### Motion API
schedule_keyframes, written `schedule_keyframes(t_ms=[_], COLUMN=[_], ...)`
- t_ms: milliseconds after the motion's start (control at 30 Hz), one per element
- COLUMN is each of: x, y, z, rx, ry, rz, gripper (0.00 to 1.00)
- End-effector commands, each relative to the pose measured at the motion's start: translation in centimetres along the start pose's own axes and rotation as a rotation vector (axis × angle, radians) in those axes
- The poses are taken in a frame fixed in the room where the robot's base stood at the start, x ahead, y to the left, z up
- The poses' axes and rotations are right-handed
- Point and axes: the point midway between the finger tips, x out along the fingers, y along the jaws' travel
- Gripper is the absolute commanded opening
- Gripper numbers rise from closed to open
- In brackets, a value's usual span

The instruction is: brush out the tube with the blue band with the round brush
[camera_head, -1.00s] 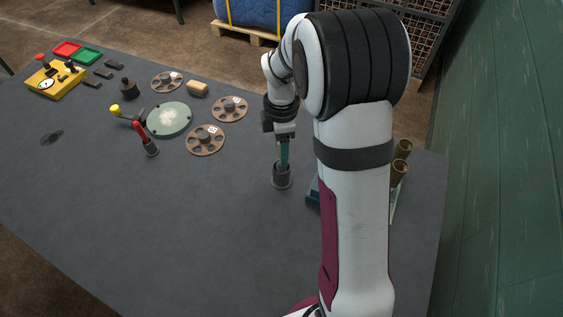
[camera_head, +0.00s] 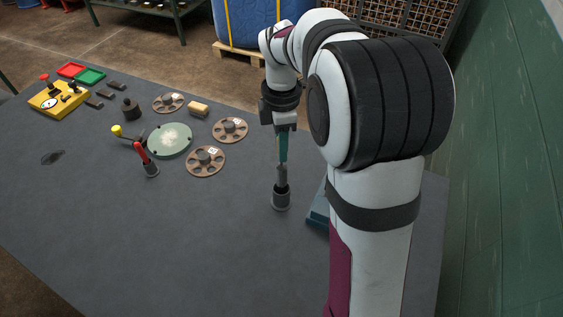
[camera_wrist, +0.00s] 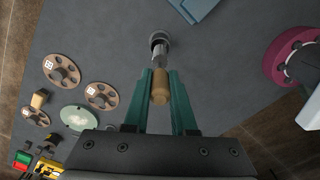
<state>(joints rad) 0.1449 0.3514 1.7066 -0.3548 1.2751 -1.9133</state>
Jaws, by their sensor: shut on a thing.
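My gripper (camera_head: 282,160) is shut on the round brush, upright above a dark cup-shaped holder (camera_head: 281,200). In the wrist view, the wooden handle of the round brush (camera_wrist: 160,88) sits between the green fingers of my gripper (camera_wrist: 160,75). The grey brush part (camera_head: 281,176) shows below the fingers. Its lower end is at the mouth of the holder, which also shows in the wrist view (camera_wrist: 157,39); I cannot tell whether the tip is still inside. The tubes are hidden behind my arm in the head view, and no blue band shows.
A blue block-like piece (camera_head: 317,214) is right of the holder, partly behind my arm. To the left are brown spoked discs (camera_head: 205,161), a round pale green plate (camera_head: 170,139), a red-handled tool (camera_head: 144,157) and a yellow box (camera_head: 57,98).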

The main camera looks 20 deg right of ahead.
Motion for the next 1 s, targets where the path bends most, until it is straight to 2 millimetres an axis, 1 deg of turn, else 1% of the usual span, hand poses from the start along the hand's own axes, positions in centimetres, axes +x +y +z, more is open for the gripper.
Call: schedule_keyframes(t_ms=[67,133,167,300,400,500,600,667,1000], x=[-1.3,-2.3,-2.7,-4.6,-5.8,-6.2,-6.2,-6.1,-3.2], y=[0.0,-0.1,-0.2,-1.2,-2.1,-3.3,-4.1,-4.3,-4.3], z=[0.5,1.9,2.8,7.7,10.6,12.6,13.5,13.6,13.6], rx=[0.017,0.064,0.095,0.272,0.386,0.472,0.517,0.525,0.523], ry=[0.0,-0.001,0.0,-0.003,-0.004,-0.002,-0.001,0.0,0.001], rz=[0.004,0.008,0.009,0.023,0.033,0.018,0.004,0.0,-0.002], gripper=[0.0,0.0,0.0,0.0,0.0,0.0,0.0,0.0,0.0])
